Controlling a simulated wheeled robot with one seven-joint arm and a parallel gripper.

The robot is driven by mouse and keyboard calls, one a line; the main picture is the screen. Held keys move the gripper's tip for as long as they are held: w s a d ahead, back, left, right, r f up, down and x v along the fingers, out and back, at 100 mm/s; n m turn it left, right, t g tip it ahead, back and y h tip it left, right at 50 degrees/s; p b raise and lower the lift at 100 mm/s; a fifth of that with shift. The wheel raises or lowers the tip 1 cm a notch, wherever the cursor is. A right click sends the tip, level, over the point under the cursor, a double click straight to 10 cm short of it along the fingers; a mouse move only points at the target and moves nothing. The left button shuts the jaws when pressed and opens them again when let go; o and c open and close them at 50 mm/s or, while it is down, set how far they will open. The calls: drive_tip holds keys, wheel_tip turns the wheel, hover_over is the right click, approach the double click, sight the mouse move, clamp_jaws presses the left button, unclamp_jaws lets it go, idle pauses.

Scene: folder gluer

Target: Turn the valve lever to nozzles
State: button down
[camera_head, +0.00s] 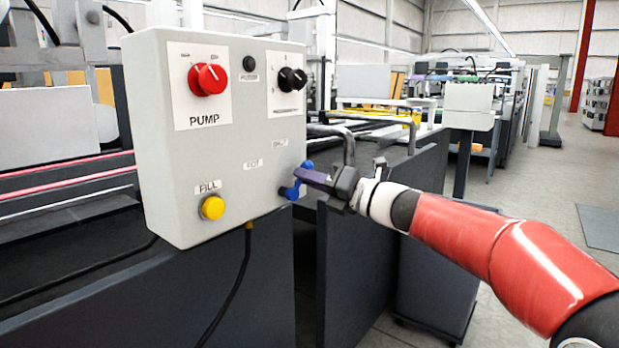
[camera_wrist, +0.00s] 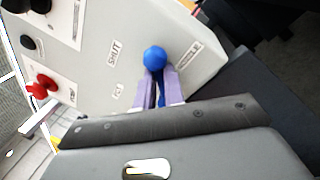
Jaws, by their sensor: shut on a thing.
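The blue valve lever (camera_head: 290,191) sits at the lower right of the grey control box's front face. In the wrist view its round blue part (camera_wrist: 154,57) shows just beyond the fingertips, and a thin blue part runs between them. My gripper (camera_head: 305,174), with purple fingers, is shut on the lever from the right. In the wrist view the fingers (camera_wrist: 158,85) lie on both sides of the blue part. Small labels stand around the lever; one reads SHUT (camera_wrist: 114,53), and another (camera_wrist: 189,49) is blurred. Part of the lever is hidden by the fingers.
The control box (camera_head: 225,130) also carries a red PUMP knob (camera_head: 208,79), black knobs (camera_head: 292,79) and a yellow FILL button (camera_head: 213,207). A bent metal pipe (camera_head: 348,145) stands close behind my gripper. Dark machine panels (camera_head: 365,230) lie below and behind. The floor at right is open.

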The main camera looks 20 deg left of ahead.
drive_tip(key=c, duration=1.5)
unclamp_jaws()
drive_tip(key=shift+d, duration=0.15)
drive_tip(key=v, duration=0.7)
drive_tip(key=shift+d+b, duration=0.3)
drive_tip(key=shift+b, duration=0.15)
drive_tip(key=shift+f, duration=0.15)
